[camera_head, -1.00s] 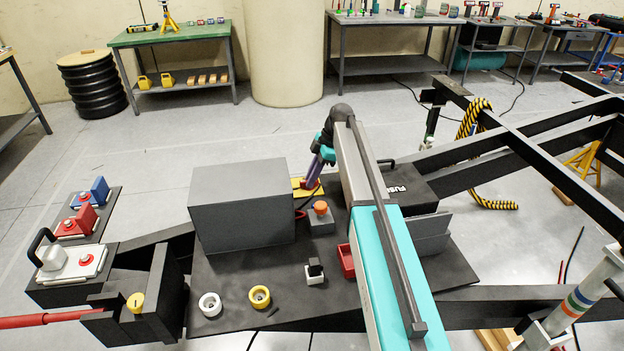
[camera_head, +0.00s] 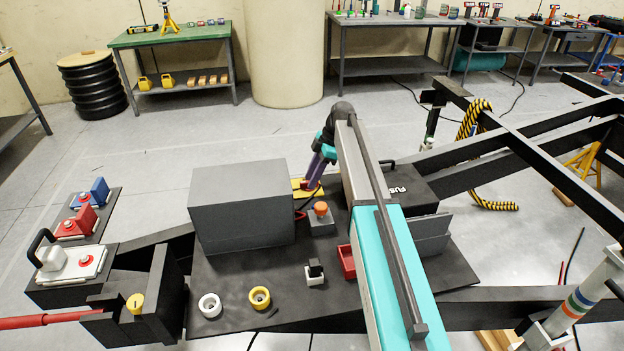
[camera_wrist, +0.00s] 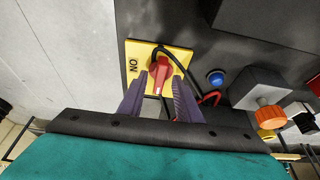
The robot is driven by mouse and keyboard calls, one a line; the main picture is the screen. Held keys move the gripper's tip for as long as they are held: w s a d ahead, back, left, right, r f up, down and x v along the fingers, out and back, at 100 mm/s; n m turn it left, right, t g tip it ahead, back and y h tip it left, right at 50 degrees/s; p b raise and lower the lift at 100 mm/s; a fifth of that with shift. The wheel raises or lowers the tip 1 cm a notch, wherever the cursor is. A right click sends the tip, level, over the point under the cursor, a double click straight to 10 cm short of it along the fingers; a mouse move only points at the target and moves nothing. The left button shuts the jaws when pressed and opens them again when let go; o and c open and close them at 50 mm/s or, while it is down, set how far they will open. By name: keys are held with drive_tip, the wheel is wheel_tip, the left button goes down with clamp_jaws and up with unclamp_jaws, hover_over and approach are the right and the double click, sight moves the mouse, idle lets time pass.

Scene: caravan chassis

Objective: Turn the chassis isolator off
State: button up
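The chassis isolator is a red rotary knob (camera_wrist: 161,76) on a yellow plate (camera_wrist: 134,54). In the wrist view the plate carries the word ON, turned on its side, left of the knob. In the head view the yellow plate (camera_head: 297,183) lies behind the right side of the large grey box, partly hidden by my gripper. My gripper (camera_wrist: 159,82) has two purple fingers, apart, one on each side of the knob's near part. I cannot tell whether they touch it. A black cable crosses the plate beside the knob.
The grey box (camera_head: 240,205) stands close left of my gripper. An orange-topped button (camera_head: 320,209) and a red tray (camera_head: 347,262) are nearby. In the wrist view a blue button (camera_wrist: 216,78) and a red cable (camera_wrist: 210,99) lie right of the fingers.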

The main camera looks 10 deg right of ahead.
drive_tip(key=b+v, duration=0.1)
drive_tip(key=v, duration=1.2)
drive_tip(key=shift+b, duration=0.4)
